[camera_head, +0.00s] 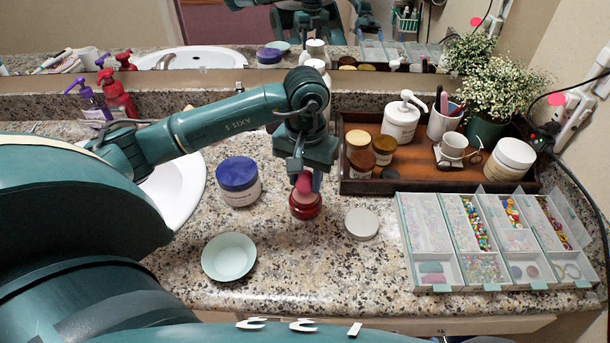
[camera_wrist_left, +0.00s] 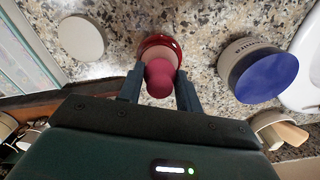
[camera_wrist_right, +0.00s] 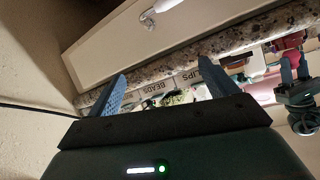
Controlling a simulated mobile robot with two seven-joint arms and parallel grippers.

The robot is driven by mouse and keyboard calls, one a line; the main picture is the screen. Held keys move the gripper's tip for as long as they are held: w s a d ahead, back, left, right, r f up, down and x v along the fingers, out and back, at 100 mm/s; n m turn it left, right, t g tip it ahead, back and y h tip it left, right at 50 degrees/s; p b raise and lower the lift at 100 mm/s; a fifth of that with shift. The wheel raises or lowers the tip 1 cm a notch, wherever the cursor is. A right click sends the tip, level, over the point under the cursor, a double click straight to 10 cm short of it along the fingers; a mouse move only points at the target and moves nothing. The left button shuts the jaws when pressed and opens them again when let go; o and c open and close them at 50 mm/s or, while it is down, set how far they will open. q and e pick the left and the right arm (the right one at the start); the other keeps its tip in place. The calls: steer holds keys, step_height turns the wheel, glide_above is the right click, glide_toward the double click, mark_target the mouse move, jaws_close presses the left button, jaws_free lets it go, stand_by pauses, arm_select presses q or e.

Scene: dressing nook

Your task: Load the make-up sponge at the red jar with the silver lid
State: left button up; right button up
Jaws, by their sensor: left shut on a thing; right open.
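The pink make-up sponge (camera_head: 304,182) is held between the fingers of my left gripper (camera_head: 303,174), which points down at the red jar (camera_head: 305,207). The jar is open and stands on the speckled counter. In the left wrist view the sponge (camera_wrist_left: 159,80) overlaps the mouth of the red jar (camera_wrist_left: 160,44); I cannot tell whether it touches the contents. The silver lid (camera_head: 361,224) lies flat on the counter to the right of the jar. My right gripper (camera_wrist_right: 160,85) is open and empty, near the counter's front edge in the right wrist view.
A blue-lidded jar (camera_head: 238,182) stands left of the red jar, and a pale green bowl (camera_head: 229,257) in front. A wooden tray (camera_head: 352,186) with jars and a pump bottle is behind right. A bead organizer (camera_head: 437,288) fills the right. The sink (camera_head: 180,190) lies left.

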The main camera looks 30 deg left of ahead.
arm_select(q)
steer(key=shift+f+b, duration=0.65)
steer(key=shift+b, duration=0.2)
stand_by(1.9)
steer(key=shift+r+p, duration=1.85)
steer(key=shift+r, duration=1.75)
